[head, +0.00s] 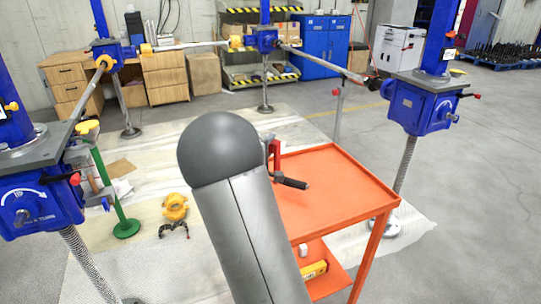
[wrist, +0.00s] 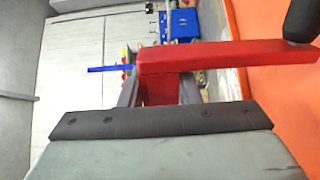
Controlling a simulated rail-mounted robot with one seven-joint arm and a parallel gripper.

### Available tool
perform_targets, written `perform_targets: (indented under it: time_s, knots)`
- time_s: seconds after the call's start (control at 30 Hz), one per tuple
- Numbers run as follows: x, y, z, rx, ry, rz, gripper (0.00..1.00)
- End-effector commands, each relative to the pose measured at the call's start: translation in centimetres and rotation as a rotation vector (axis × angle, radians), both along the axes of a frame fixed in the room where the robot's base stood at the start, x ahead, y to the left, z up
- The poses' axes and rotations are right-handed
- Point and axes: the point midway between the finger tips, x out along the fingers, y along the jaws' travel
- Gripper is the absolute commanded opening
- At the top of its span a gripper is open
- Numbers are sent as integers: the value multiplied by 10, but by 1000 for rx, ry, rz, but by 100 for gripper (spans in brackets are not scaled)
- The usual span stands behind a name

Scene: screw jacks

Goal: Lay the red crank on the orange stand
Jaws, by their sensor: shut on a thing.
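The red crank (head: 273,155) shows just right of my arm in the head view, its black handle (head: 290,182) over the orange stand (head: 345,190). In the wrist view the crank's red bar (wrist: 230,55) runs to the right, with the black handle (wrist: 303,20) at its end. My gripper (wrist: 160,88) is shut on the red block at the bar's left end. The stand's orange surface (wrist: 290,110) fills the wrist view's right side. Whether the crank touches the stand is unclear.
Blue screw jacks stand at the left (head: 40,200) and right (head: 420,105). A green post (head: 105,180) and a yellow object (head: 175,207) are on the left floor. A yellow item (head: 314,271) lies on the stand's lower shelf. The visible stand top is otherwise clear.

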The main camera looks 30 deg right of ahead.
Motion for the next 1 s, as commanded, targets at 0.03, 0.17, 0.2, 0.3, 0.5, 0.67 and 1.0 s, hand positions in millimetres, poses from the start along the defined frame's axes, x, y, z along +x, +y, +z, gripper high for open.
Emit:
perform_targets:
  time_s: [0.03,0.17,0.2,0.3,0.5,0.67,1.0]
  knots:
    - [1,-2,0,-3,-2,-1,0]
    - [3,-6,-11,-4,0,0,0]
    - [2,-6,-17,-4,1,0,0]
    - [2,-6,-31,-4,0,-1,0]
    - [2,-6,-34,-3,-4,-1,0]
    - [2,-6,-36,-3,-4,-1,0]
    - [2,-5,-39,0,-1,0,52]
